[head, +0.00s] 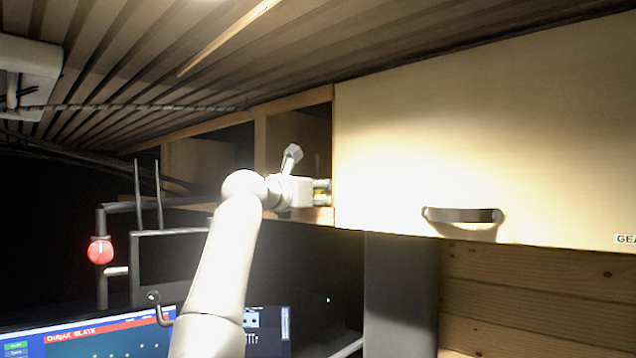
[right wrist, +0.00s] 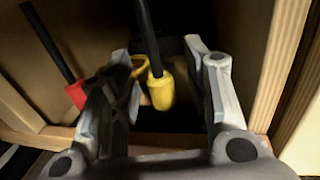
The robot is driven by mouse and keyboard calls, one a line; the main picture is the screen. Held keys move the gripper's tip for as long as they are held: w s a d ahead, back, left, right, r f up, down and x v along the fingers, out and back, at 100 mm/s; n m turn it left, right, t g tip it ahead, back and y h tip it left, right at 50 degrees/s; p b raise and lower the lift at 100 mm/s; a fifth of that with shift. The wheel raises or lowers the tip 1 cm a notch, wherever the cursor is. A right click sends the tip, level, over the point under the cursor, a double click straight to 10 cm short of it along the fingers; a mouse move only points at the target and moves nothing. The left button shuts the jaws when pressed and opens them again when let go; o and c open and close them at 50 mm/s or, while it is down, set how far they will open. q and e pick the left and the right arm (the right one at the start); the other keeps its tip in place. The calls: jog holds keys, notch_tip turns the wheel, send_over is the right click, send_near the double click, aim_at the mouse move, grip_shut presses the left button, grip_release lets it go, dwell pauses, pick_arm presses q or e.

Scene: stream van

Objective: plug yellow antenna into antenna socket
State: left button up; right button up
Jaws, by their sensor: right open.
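The yellow antenna (right wrist: 161,92) shows in the right wrist view as a black rod with a yellow base. It stands in an open cabinet compartment, slightly tilted in the picture. A yellow ring-like part (right wrist: 140,66) shows beside it. My right gripper (right wrist: 163,58) is open, with one finger on each side of the antenna; I cannot tell if either finger touches it. In the head view my right gripper (head: 322,192) reaches into the compartment, with a bit of yellow at its fingers. My left gripper is not in view. I cannot make out the antenna socket.
A red-based antenna (right wrist: 77,94) stands left of the yellow one. In the head view a closed cabinet door (head: 480,130) with a handle (head: 462,215) borders the compartment on the right. A dark device with two thin rods (head: 180,262) and a lit screen (head: 90,338) are below left.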

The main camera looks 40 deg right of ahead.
jog(key=shift+d+f, duration=0.1)
jog(key=shift+d, duration=0.15)
jog(key=shift+a, duration=0.3)
jog(key=c, duration=0.6)
jog(key=shift+d, duration=0.1)
jog(key=c, duration=0.4)
jog(key=shift+o, duration=0.2)
jog(key=shift+r, duration=0.2)
